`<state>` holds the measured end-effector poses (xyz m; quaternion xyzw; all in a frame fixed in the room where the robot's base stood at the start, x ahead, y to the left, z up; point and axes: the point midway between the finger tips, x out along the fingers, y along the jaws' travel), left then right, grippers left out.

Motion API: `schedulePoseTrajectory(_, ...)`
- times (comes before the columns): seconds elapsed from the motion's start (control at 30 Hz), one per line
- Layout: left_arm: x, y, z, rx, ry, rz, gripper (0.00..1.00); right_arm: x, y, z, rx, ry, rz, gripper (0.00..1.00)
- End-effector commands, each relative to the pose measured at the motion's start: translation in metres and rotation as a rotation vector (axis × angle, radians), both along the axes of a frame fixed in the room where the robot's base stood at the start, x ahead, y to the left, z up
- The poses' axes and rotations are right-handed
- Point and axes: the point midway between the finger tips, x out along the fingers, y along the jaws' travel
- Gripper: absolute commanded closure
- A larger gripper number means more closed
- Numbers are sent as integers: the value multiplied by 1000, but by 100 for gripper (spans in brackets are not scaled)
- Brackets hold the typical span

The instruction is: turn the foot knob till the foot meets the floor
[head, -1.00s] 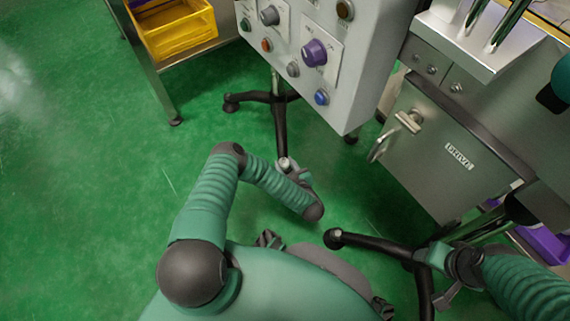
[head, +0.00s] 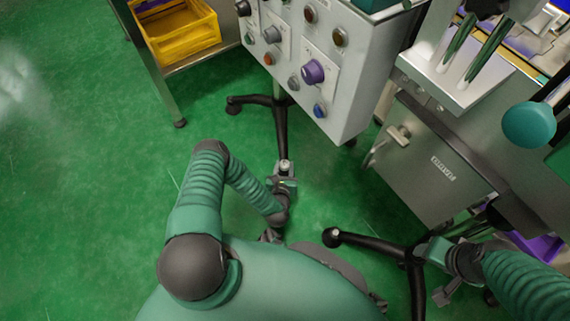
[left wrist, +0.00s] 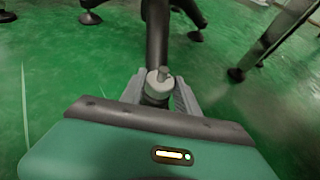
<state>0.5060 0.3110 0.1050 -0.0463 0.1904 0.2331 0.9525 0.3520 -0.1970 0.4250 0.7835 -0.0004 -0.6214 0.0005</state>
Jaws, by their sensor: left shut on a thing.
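The foot knob (head: 285,165) is a small pale grey cap at the near end of a black stand leg, below the control panel. My left gripper (head: 285,178) is at the knob.
The grey control panel (head: 345,108) with several knobs and buttons stands above the leg. A steel cabinet (head: 425,165) is at the right, with another black leg (head: 375,243) near me. A yellow bin (head: 180,35) sits at the upper left. Green floor (head: 90,190) is clear at left.

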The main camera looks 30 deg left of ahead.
Motion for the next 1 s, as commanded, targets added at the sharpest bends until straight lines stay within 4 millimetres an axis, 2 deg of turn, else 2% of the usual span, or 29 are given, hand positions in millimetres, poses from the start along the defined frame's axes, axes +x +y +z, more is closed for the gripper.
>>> schedulePoseTrajectory(0.4, -2, 3, -1, -1, 2, -194, 100, 0, 0, 5, 0, 0, 0, 40)
schedulePoseTrajectory(0.93, -2, 3, -1, -1, 2, -220, 100, 0, 0, 5, 0, 0, 0, 40)
schedulePoseTrajectory(0.97, -2, 3, -1, -1, 2, -220, 59, 0, 0, 5, 0, 0, 0, 40)
schedulePoseTrajectory(1.0, -2, 3, -1, -1, 2, -220, 53, 0, 0, 5, 0, 0, 0, 40)
